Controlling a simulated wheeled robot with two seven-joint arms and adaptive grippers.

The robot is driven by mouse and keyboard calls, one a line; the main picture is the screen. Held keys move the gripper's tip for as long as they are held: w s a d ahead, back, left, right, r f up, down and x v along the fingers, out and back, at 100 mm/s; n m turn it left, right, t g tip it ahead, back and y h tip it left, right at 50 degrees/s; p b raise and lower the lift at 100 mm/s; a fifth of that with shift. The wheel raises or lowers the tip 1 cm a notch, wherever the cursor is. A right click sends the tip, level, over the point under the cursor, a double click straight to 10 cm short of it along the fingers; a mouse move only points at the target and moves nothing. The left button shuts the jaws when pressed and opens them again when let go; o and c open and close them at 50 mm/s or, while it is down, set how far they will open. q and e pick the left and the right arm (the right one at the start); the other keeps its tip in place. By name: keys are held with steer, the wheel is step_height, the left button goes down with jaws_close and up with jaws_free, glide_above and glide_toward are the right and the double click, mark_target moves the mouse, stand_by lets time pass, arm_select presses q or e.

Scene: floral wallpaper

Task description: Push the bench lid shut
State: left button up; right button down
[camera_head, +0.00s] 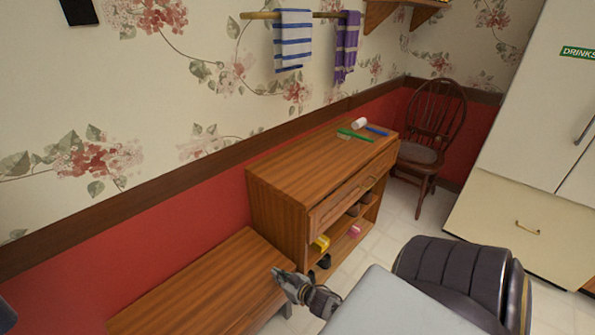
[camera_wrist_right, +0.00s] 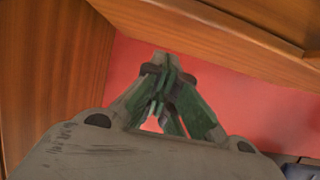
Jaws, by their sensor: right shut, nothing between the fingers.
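The low wooden bench (camera_head: 190,285) stands against the red lower wall at the lower left of the head view. Its lid looks flat and about level there; I cannot tell whether a gap is left under it. My right gripper (camera_head: 278,272) is at the lid's right end, over its near edge; I cannot tell whether it touches. In the right wrist view the green-padded fingers (camera_wrist_right: 165,75) are closed together and empty, in front of the red wall, with wood surfaces at the left and top. My left gripper is not in view.
A wooden chair (camera_head: 430,130) and a white fridge (camera_head: 535,125) are farther right. Tiled floor (camera_head: 408,212) shows between.

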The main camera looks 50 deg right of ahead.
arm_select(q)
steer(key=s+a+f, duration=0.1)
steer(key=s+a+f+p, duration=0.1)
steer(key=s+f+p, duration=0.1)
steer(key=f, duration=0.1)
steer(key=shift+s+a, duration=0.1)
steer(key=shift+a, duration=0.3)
arm_select(e)
steer(key=v, duration=1)
steer(key=shift+f, duration=0.3)
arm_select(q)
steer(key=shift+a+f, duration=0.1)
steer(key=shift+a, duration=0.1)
arm_select(e)
steer(key=shift+s, duration=0.1)
